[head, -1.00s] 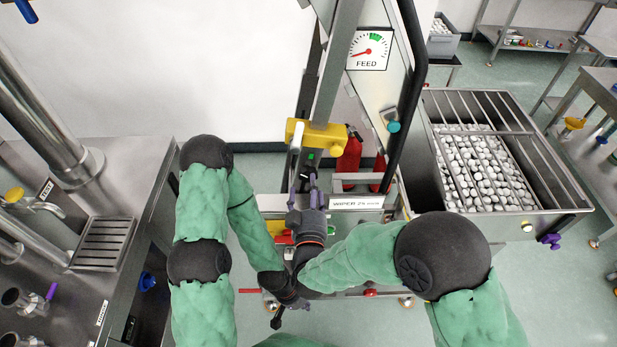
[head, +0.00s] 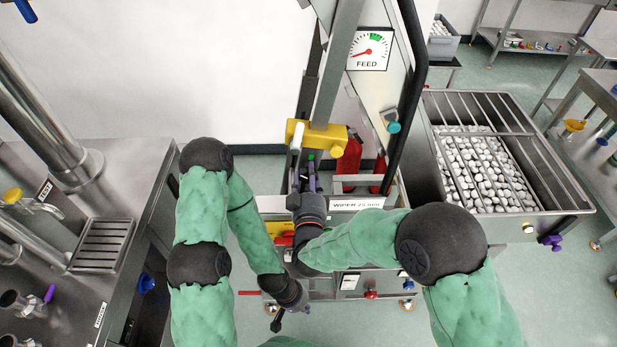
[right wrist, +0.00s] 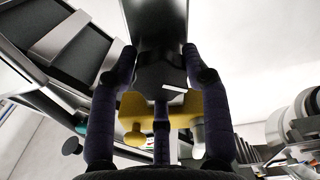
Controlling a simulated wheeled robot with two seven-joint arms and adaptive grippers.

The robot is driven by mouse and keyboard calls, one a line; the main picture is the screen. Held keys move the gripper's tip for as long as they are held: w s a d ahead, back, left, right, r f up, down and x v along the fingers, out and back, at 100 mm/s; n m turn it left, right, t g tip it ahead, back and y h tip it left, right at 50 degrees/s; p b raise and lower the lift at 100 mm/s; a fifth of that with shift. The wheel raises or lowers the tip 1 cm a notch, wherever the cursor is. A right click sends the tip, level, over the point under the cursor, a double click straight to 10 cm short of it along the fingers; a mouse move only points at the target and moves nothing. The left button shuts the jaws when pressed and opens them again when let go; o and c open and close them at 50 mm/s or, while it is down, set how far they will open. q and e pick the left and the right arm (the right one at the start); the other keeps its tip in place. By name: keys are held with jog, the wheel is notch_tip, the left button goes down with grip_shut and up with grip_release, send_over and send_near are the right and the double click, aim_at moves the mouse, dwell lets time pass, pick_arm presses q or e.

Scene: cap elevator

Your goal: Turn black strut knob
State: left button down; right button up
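The black knob (right wrist: 160,78), with a white mark on its face, shows in the right wrist view below the grey strut; I take it to be the strut knob. In the head view it is hard to make out behind my gripper. My right gripper (head: 304,178) is just below the yellow bracket (head: 322,137) on the strut (head: 338,65).
A FEED gauge (head: 368,49) and a black curved rail (head: 411,80) stand right of the strut. A barred bin of white caps (head: 560,195) is at right. A steel counter (head: 95,150) is at left. Red cylinders (head: 349,158) stand behind the bracket.

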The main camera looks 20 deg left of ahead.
jog(key=shift+s+f, duration=0.1)
jog(key=shift+f, duration=0.25)
dwell(0.5)
